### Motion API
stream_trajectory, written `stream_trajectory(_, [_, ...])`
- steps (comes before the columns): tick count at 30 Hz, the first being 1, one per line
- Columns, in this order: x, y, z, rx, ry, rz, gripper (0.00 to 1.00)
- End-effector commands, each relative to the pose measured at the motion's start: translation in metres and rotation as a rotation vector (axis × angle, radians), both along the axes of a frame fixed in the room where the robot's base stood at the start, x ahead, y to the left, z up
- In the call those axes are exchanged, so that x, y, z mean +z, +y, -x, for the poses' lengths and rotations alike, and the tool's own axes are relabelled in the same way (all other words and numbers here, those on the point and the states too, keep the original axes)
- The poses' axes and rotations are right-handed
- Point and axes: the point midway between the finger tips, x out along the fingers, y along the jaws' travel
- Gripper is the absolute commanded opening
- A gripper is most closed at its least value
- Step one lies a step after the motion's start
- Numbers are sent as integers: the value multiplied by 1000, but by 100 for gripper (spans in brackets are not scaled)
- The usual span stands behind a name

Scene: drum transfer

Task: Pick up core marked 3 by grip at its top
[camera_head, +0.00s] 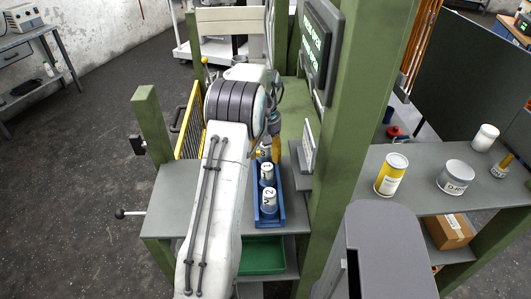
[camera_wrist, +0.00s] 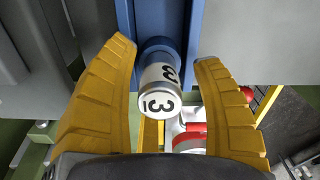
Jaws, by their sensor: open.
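The core marked 3 (camera_wrist: 160,92) shows in the wrist view as a grey cylinder with a white top and side label, each bearing a 3. My gripper (camera_wrist: 168,52) is open, with one yellow finger on each side of the core. Gaps show between the core and both fingers, so it is not held. In the head view, my gripper (camera_head: 265,150) is at the far end of the blue tray (camera_head: 283,196), and the core there is largely hidden by my arm and fingers.
Core 2 (camera_head: 269,202) and another labelled core (camera_head: 267,174) stand nearer in the tray. A green bin (camera_head: 262,256) sits below. A green post (camera_head: 342,130) rises close on the right. Beyond it, a grey shelf (camera_head: 425,200) holds a yellow can (camera_head: 391,175) and white containers.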

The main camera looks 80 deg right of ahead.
Motion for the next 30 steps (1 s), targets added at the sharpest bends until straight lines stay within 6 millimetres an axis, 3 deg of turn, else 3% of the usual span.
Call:
stream_trajectory(7, [-1, 0, 0, 0, 0, 0, 62])
stream_trajectory(27, [-1, 0, 0, 0, 0, 0, 2])
stream_trajectory(30, [-1, 0, 0, 0, 0, 0, 0])
